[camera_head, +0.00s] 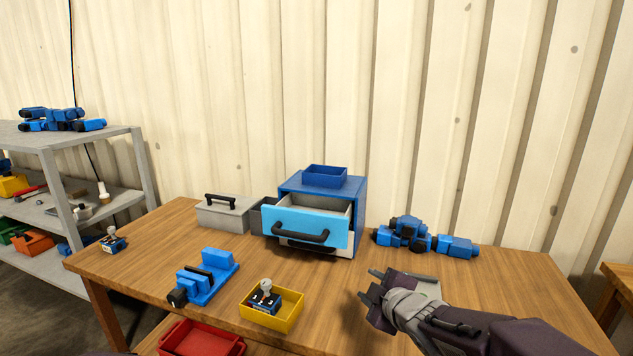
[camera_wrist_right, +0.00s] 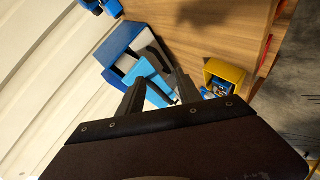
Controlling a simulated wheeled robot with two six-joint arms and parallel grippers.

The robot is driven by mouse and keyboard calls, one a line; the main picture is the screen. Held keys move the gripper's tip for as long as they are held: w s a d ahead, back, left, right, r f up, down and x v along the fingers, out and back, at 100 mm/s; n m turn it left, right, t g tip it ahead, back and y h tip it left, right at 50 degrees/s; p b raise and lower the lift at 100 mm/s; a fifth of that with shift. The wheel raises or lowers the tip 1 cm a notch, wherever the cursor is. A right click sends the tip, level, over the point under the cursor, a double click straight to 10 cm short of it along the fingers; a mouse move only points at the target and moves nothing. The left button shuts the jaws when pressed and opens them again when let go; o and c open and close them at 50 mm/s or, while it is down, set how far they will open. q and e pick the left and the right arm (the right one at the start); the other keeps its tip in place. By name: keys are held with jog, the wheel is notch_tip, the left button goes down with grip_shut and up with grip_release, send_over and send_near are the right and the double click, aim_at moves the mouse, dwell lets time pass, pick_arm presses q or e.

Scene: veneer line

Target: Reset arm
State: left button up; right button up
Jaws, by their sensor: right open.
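My right gripper (camera_head: 372,286) is open and empty above the right half of the wooden table, to the right of the yellow bin. In the right wrist view its two dark fingers (camera_wrist_right: 158,85) stand apart, with the blue drawer cabinet beyond them. My right arm comes in from the lower right. My left gripper is in neither view. The blue drawer cabinet (camera_head: 358,215) stands at the back of the table. Its light blue upper drawer (camera_head: 275,226) is pulled open, with a black handle on the front.
A yellow bin (camera_head: 290,317) holds a small blue-and-white device. A blue vise (camera_head: 222,272) lies left of it. A grey lidded box (camera_head: 224,216) and blue machine parts (camera_head: 408,233) flank the cabinet. A red bin (camera_head: 203,340) is below the front edge. Shelving (camera_head: 95,141) stands left.

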jog(key=s+d+f+m+g+h, duration=0.1)
jog(key=s+d+f+m+g, duration=0.15)
jog(key=s+f+m, duration=0.4)
jog(key=s+d+f+m+g+h+b, duration=0.1)
jog(key=s+d+f+m+g, duration=0.2)
jog(key=s+f, duration=0.5)
jog(key=s+d+f+m+g+h, duration=0.1)
jog(key=s+f+m+g, duration=0.4)
jog(key=s, duration=0.4)
pick_arm(q)
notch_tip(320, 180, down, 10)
jog(key=b, duration=1)
pick_arm(e)
notch_tip(320, 180, down, 10)
jog(key=s, duration=0.2)
pick_arm(q)
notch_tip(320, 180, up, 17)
jog(key=p, duration=1.7)
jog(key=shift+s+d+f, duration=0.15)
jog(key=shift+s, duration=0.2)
pick_arm(e)
notch_tip(320, 180, up, 17)
jog(key=shift+a+f+g, duration=0.15)
jog(key=shift+a+g, duration=0.2)
